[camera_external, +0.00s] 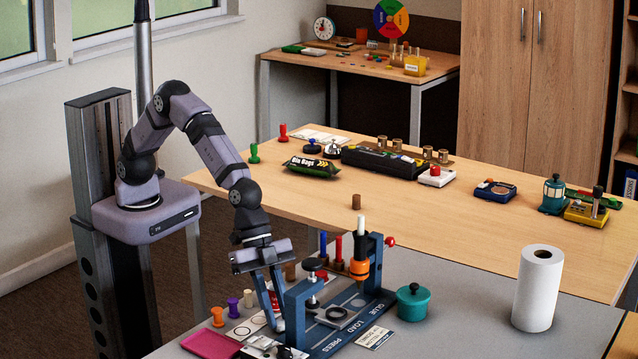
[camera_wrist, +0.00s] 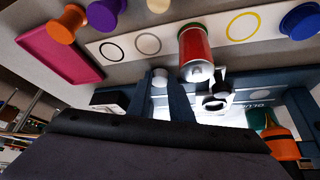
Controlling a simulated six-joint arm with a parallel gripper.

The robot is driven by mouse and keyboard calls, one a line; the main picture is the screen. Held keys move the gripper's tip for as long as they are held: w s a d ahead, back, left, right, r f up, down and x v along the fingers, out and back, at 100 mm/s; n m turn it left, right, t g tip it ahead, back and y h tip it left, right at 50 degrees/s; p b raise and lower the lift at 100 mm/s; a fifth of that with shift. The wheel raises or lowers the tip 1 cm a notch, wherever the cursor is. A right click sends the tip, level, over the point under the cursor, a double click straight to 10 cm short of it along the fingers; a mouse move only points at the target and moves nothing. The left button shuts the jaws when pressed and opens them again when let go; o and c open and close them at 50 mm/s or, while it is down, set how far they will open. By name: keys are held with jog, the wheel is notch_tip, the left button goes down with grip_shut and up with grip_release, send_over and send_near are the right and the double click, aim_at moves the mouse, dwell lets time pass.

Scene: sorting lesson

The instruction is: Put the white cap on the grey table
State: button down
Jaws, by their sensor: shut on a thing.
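My gripper (camera_external: 277,325) reaches down at the front left of the grey table (camera_external: 450,335), beside the blue press fixture (camera_external: 345,322). In the wrist view, its two dark blue fingers (camera_wrist: 161,82) are close together, with a small round white cap (camera_wrist: 160,76) between their tips. The gripper is shut on this cap. In the external view, the fingers and the clutter around them hide the cap or make it too small to make out. I cannot tell how far it is above the table.
A pink tray (camera_external: 211,343) and orange (camera_external: 217,316), purple (camera_external: 233,307) and cream (camera_external: 248,298) pegs stand to the left. In the wrist view, a red cylinder (camera_wrist: 194,45) is close by. A teal pot (camera_external: 413,302) and paper roll (camera_external: 538,288) stand right, with bare grey tabletop between.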

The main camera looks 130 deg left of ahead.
jog(key=shift+f, duration=0.1)
jog(key=shift+f, duration=0.15)
jog(key=c, duration=1.6)
grip_release()
jog(key=shift+a+r, duration=0.1)
jog(key=shift+r, duration=0.35)
jog(key=v, duration=1.1)
jog(key=shift+s+r, duration=0.2)
jog(key=shift+r, duration=0.05)
